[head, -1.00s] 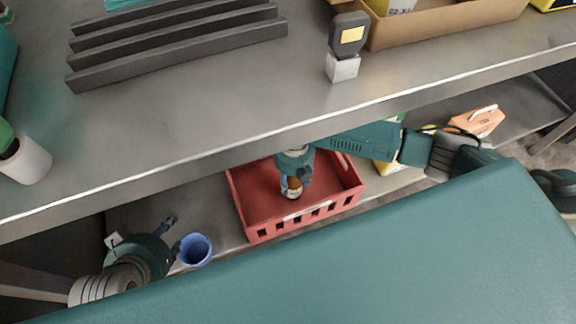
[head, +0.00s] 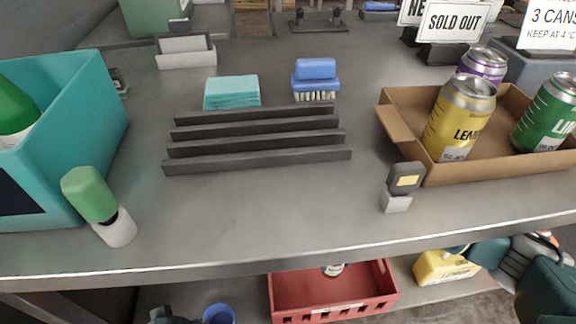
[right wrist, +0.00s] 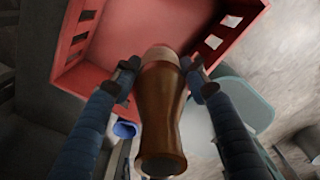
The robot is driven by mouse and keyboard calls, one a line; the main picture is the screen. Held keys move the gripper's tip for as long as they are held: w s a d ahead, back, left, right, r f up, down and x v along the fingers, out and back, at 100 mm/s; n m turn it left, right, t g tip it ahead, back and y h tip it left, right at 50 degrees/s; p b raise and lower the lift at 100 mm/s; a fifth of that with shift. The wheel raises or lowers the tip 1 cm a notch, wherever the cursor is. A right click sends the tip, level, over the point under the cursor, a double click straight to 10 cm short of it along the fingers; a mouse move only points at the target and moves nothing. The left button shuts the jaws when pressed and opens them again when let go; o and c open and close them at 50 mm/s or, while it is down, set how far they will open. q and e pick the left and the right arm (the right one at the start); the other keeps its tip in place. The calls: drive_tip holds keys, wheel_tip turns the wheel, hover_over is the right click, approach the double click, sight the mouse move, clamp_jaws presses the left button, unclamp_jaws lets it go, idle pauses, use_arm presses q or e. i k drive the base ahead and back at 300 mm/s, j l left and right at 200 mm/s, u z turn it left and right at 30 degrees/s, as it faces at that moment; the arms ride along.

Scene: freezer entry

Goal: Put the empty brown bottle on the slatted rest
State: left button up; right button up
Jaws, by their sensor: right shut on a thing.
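The slatted rest (head: 258,151), several dark grey parallel bars, stands empty on the upper counter in the head view. The brown bottle (right wrist: 162,105) fills the middle of the right wrist view, its open mouth toward the camera. My right gripper (right wrist: 160,68) is shut on it, one finger on each side. The red crate (right wrist: 112,32) lies beyond the bottle. In the head view the counter edge hides my right gripper; a small labelled part, apparently of the bottle (head: 333,270), shows at the crate. Only a bit of my left gripper (head: 165,315) shows at the bottom edge.
The counter's front edge overhangs the lower shelf with the red crate (head: 330,297), a blue cup (head: 219,314) and a yellow container (head: 445,267).

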sight(276, 128)
drive_tip(key=k, duration=1)
